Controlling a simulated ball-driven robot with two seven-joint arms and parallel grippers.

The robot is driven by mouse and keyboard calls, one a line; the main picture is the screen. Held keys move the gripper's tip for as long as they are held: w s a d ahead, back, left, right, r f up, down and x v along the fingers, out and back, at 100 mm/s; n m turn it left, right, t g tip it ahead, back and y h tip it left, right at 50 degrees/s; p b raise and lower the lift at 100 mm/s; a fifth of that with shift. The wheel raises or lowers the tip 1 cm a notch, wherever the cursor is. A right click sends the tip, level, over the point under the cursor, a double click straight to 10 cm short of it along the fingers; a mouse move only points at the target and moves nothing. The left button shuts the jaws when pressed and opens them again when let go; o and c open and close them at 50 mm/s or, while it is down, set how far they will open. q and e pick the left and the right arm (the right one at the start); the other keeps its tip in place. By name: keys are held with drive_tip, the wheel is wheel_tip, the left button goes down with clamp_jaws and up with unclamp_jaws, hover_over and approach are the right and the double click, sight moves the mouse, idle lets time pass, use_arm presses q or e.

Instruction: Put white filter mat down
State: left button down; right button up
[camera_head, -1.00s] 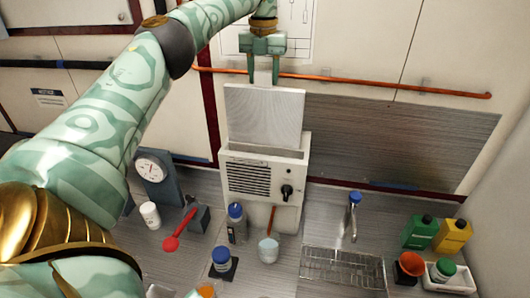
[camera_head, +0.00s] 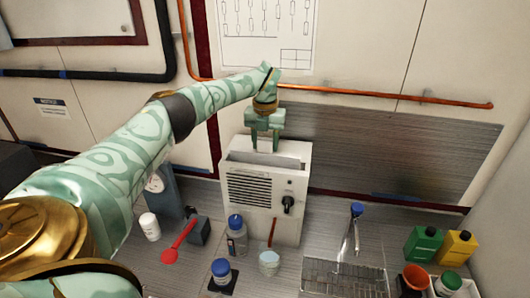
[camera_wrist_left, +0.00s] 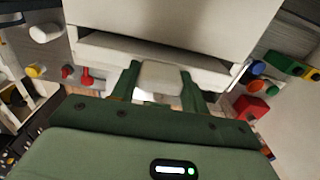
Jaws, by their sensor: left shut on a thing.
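The white filter unit (camera_head: 262,205) stands on the counter against the wall, with a louvred front, a black knob and an open slot in its top. My left gripper (camera_head: 265,148) is straight above the slot, pointing down, its fingertips at the opening. It is shut on the white filter mat, a pale piece of which shows between the fingers in the left wrist view (camera_wrist_left: 160,77). The rest of the mat is hidden, apparently down inside the unit. My right gripper is out of view.
A blue-capped bottle (camera_head: 237,236), a blue-lidded jar (camera_head: 221,272) and a pale cup (camera_head: 269,262) stand in front of the unit. A red ladle (camera_head: 178,241) and a white cup (camera_head: 149,226) are to the left. A tap (camera_head: 351,231) is right. A copper pipe (camera_head: 390,96) runs behind.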

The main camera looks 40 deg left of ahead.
sight(265, 152)
use_arm(q)
drive_tip(key=shift+f, duration=2.05)
drive_tip(key=c, duration=0.7)
unclamp_jaws()
drive_tip(key=shift+f, duration=0.1)
wheel_tip(265, 152, up, 12)
drive_tip(key=shift+r+b, duration=0.15)
drive_tip(key=shift+b, duration=0.2)
